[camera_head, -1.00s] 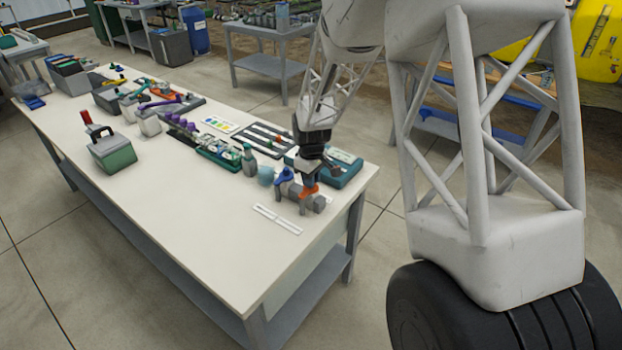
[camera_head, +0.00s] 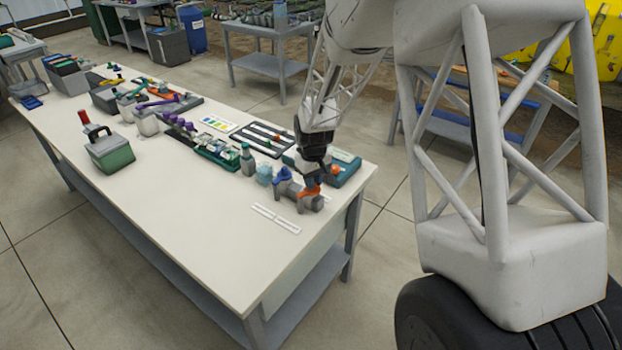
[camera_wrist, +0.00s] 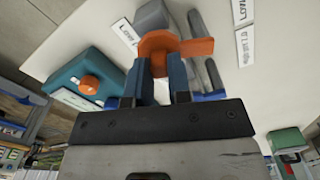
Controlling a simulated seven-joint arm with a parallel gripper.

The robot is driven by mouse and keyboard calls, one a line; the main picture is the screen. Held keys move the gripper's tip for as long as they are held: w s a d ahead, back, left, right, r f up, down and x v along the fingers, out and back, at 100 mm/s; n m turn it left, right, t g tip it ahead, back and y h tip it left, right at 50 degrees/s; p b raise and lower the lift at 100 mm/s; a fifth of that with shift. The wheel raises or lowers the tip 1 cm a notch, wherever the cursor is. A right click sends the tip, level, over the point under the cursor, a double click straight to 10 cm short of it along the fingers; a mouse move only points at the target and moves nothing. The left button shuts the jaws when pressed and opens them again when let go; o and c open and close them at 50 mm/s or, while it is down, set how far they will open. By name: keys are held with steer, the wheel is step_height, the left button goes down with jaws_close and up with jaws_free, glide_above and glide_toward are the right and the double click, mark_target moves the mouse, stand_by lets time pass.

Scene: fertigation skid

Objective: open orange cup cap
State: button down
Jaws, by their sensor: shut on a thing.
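The orange cup cap (camera_wrist: 158,48) sits on a grey fitting (camera_wrist: 152,16) that lies on the white table. In the wrist view my gripper (camera_wrist: 162,80) has its two blue fingers on either side of the cap's lower part, shut on it. In the head view the orange cap (camera_head: 308,191) shows just below my gripper (camera_head: 312,178), near the table's right end. The grey fitting (camera_head: 313,203) is under the cap, and a blue-handled part (camera_head: 284,174) stands just left of it. The fingertips are partly hidden in the head view.
A teal box with an orange knob (camera_wrist: 85,85) is close beside my gripper. White label strips (camera_head: 276,217) lie in front of the fitting. The table's front half is mostly clear.

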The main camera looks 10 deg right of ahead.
steer(key=m, duration=0.1)
steer(key=s+m, duration=0.1)
steer(key=m, duration=0.1)
steer(key=shift+s+d+m, duration=0.25)
steer(key=shift+m, duration=0.15)
steer(key=shift+s+a+m, duration=0.3)
steer(key=shift+s+m, duration=0.4)
steer(key=shift+m, duration=1.2)
steer(key=shift+s+a+m, duration=0.25)
steer(key=shift+s+m, duration=0.45)
steer(key=shift+m, duration=1.2)
steer(key=shift+s+a+m, duration=0.3)
steer(key=shift+s+m, duration=0.4)
steer(key=shift+m, duration=1.2)
steer(key=c, duration=1)
jaws_free()
steer(key=shift+c, duration=0.2)
steer(key=shift+r, duration=0.1)
step_height(320, 180, up, 8)
